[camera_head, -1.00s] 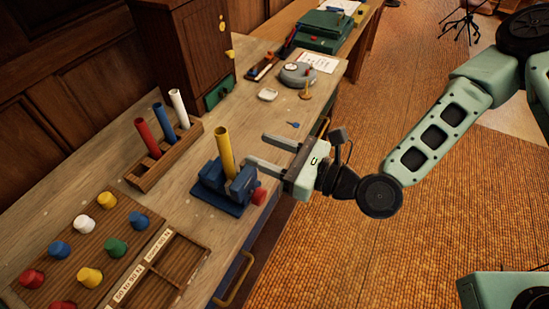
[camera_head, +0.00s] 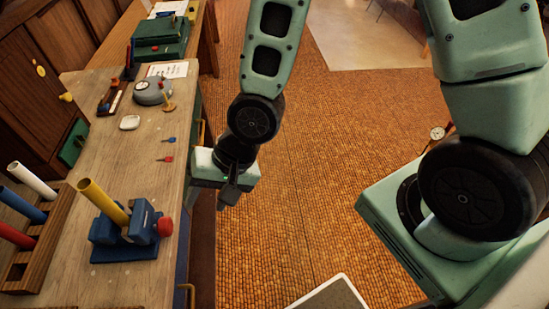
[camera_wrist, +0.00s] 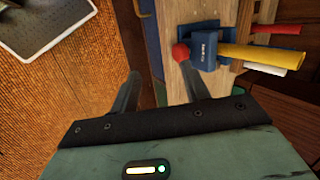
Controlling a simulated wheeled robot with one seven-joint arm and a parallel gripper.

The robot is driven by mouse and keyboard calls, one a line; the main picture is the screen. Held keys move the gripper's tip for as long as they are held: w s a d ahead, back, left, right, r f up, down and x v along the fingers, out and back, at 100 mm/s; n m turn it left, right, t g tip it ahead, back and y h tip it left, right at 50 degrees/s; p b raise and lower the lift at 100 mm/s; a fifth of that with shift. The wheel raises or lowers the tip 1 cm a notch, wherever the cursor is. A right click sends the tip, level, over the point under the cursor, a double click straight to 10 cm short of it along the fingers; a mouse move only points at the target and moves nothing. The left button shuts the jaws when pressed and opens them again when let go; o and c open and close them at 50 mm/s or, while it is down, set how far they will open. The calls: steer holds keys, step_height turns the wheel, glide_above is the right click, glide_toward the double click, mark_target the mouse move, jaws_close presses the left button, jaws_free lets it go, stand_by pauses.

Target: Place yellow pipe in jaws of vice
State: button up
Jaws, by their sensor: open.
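The yellow pipe (camera_head: 102,202) stands upright in the blue vice (camera_head: 120,250) on the workbench, its lower end between the jaws. Whether the jaws grip it tightly I cannot tell. The vice has a red knob (camera_head: 165,227) on its right side. In the wrist view, the yellow pipe (camera_wrist: 262,57) and vice (camera_wrist: 207,47) lie beyond the right finger.
A wooden rack (camera_head: 48,240) with red, blue and white pipes stands left of the vice. Open floor (camera_head: 320,190) is on the right.

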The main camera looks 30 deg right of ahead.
steer(key=s+d+r+n+h, duration=0.3)
steer(key=s+d+r+n, duration=0.1)
steer(key=r+n, duration=0.1)
steer(key=s+d+r+n+h, duration=0.2)
steer(key=s+d+r+n, duration=0.2)
steer(key=r, duration=0.4)
steer(key=shift+d+r+n+g+h, duration=0.3)
steer(key=shift+d+n+g+h, duration=0.1)
steer(key=shift+d+n, duration=0.45)
step_height(320, 180, down, 5)
steer(key=b, duration=0.5)
steer(key=shift+f, duration=0.2)
stand_by(0.3)
